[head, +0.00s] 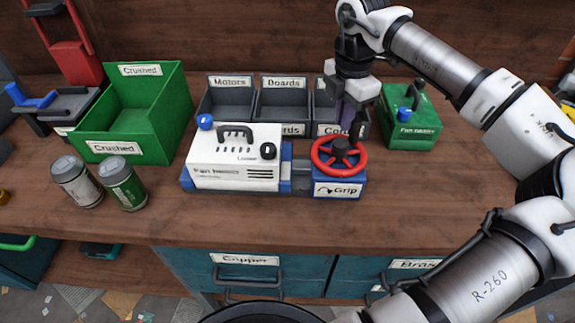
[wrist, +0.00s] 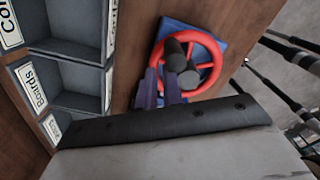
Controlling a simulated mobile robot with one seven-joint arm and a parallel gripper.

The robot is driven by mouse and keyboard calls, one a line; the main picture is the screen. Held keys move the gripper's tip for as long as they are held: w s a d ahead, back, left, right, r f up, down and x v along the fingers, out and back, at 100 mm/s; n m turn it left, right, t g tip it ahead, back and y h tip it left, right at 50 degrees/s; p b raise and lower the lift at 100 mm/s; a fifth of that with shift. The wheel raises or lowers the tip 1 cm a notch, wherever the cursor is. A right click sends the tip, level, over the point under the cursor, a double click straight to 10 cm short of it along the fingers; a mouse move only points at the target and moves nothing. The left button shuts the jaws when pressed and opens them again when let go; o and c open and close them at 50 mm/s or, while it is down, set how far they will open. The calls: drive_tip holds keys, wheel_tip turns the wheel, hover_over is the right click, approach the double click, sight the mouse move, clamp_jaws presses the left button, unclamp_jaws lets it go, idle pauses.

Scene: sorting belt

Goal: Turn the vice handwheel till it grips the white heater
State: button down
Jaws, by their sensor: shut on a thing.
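The white heater (head: 235,172) sits in the blue vice (head: 187,180) on the bench, between its left jaw and the jaw by the handwheel. The red handwheel (head: 318,158) lies on top of the blue block marked "Grip", with a dark hub and a dark knob. My gripper (head: 354,128) reaches down to the far side of the wheel and is shut on the knob. The wrist view shows the fingers (wrist: 165,80) beside the dark knob (wrist: 176,55) and the red rim (wrist: 217,52). I cannot tell whether the jaws press on the heater.
Grey bins (head: 232,105) stand behind the vice. A green "Crushed" bin (head: 120,148) and two cans (head: 122,183) are at left. A green heater (head: 408,130) stands at right, near my arm. The front bench strip is clear.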

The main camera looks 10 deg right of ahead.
drive_tip(key=shift+w, duration=0.3)
drive_tip(key=shift+a, duration=0.2)
drive_tip(key=shift+a+b, duration=0.35)
drive_tip(key=shift+a, duration=0.2)
wheel_tip(320, 180, up, 9)
drive_tip(key=p, duration=0.5)
drive_tip(key=shift+s, duration=0.1)
idle(0.4)
